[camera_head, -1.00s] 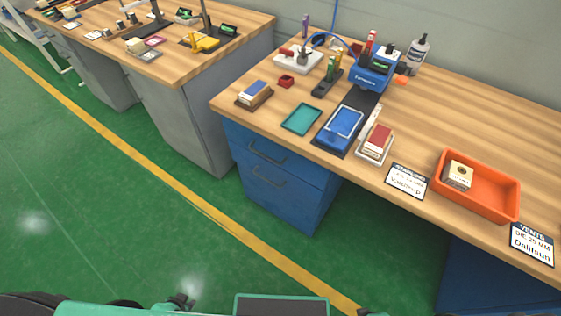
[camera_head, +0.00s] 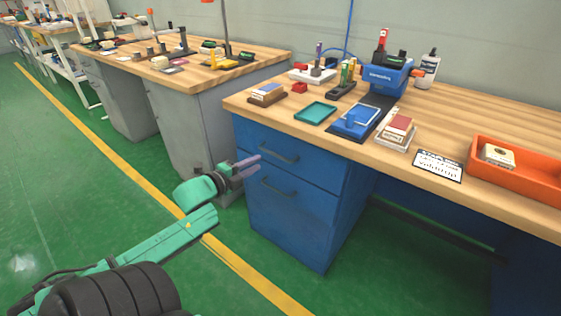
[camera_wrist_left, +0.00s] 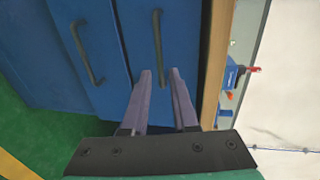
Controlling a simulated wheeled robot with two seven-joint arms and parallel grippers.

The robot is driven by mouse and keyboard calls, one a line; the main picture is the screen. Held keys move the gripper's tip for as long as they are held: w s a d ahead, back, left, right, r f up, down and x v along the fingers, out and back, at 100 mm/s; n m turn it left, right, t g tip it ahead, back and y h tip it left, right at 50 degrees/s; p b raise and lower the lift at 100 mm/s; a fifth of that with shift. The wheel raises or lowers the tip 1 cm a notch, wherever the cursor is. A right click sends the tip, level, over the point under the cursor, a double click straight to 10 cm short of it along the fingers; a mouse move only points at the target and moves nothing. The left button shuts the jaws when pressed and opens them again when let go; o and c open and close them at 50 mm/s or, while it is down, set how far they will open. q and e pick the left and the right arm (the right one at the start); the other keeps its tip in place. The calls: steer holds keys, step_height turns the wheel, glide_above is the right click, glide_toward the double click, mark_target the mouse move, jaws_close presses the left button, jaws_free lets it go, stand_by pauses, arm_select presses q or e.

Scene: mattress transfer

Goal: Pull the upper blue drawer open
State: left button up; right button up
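The blue cabinet under the near workbench has an upper drawer (camera_head: 308,165) with a dark bar handle (camera_head: 278,155); this drawer looks closed. The lower drawer (camera_head: 300,212) has a similar handle (camera_head: 278,188) and looks closed too. My left gripper (camera_head: 259,165) is in front of the cabinet's left part, with its fingers pointing at the drawers. In the left wrist view, the left gripper (camera_wrist_left: 160,73) is open and empty. The upper handle (camera_wrist_left: 158,38) lies ahead between the fingertips, apart from them. The lower handle (camera_wrist_left: 85,52) is to the left. My right gripper is not in view.
The wooden bench top (camera_head: 490,118) overhangs the drawers and carries a teal tray (camera_head: 316,113), a blue bin (camera_head: 385,80) and an orange tray (camera_head: 525,182). A grey cabinet (camera_head: 185,135) stands left of the blue one. The green floor in front is clear.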

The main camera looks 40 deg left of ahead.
mark_target(274, 153)
arm_select(q)
steer(key=b+x, duration=0.2)
steer(key=x, duration=0.8)
steer(key=shift+w+a+b, duration=0.1)
steer(key=shift+w+b, duration=0.1)
steer(key=shift+b, duration=0.2)
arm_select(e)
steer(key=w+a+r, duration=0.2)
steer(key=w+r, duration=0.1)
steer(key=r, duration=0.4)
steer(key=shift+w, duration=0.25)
arm_select(q)
jaws_close()
steer(key=shift+f, duration=0.1)
